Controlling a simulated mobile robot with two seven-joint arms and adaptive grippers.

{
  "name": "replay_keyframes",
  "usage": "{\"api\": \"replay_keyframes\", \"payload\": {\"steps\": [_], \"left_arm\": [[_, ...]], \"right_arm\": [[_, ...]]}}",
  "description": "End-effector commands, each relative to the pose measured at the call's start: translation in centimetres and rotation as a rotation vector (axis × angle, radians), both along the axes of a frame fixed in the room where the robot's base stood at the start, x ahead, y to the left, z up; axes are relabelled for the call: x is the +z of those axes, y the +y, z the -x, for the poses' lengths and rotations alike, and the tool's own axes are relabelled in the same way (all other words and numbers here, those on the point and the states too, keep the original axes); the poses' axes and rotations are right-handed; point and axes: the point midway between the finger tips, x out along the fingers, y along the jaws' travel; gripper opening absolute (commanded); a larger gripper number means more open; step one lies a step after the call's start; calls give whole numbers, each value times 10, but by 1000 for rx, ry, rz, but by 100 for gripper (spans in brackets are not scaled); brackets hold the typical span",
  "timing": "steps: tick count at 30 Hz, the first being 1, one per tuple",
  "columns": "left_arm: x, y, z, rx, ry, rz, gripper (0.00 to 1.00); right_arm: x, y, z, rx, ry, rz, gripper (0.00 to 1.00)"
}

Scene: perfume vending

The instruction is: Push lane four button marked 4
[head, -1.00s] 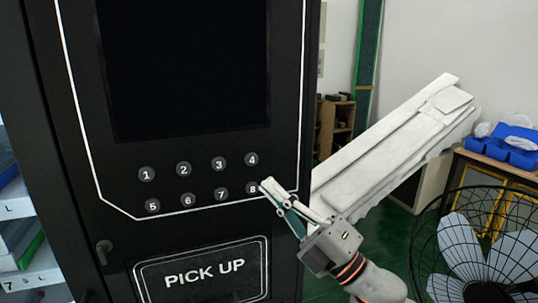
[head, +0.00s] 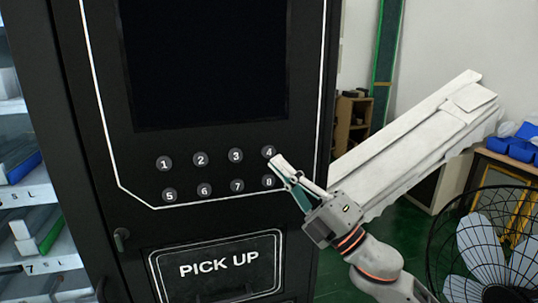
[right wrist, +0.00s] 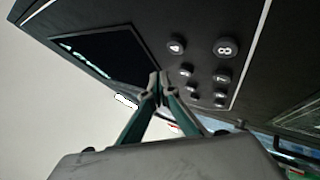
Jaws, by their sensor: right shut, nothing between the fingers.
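The button marked 4 (head: 268,151) is a round dark button with a white number, at the right end of the upper row on the black vending machine's front. It also shows in the right wrist view (right wrist: 176,46). My right gripper (head: 277,161) is shut and empty, its tips just below and right of button 4 in the head view. In the right wrist view the closed fingertips (right wrist: 159,82) lie below button 4. I cannot tell whether they touch the panel. My left gripper is out of view.
Button 8 (head: 268,181) sits directly below button 4, and button 3 (head: 235,155) to its left. A dark screen (head: 205,65) is above the buttons and a PICK UP flap (head: 217,264) below. A caged fan (head: 490,245) stands at the right.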

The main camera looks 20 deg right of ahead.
Motion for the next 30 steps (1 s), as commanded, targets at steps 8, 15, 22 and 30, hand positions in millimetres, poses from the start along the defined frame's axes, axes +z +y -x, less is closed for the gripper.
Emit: {"api": "replay_keyframes", "payload": {"steps": [8, 15, 22, 30], "left_arm": [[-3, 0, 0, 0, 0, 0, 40], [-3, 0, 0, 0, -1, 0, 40], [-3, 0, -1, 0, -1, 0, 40], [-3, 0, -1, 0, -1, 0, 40]], "right_arm": [[0, 1, -27, 1, 0, -1, 0], [0, 2, -33, 1, 2, -1, 0], [0, 1, -33, 1, 0, 0, 0], [0, 1, -33, 1, 0, 0, 0]]}}
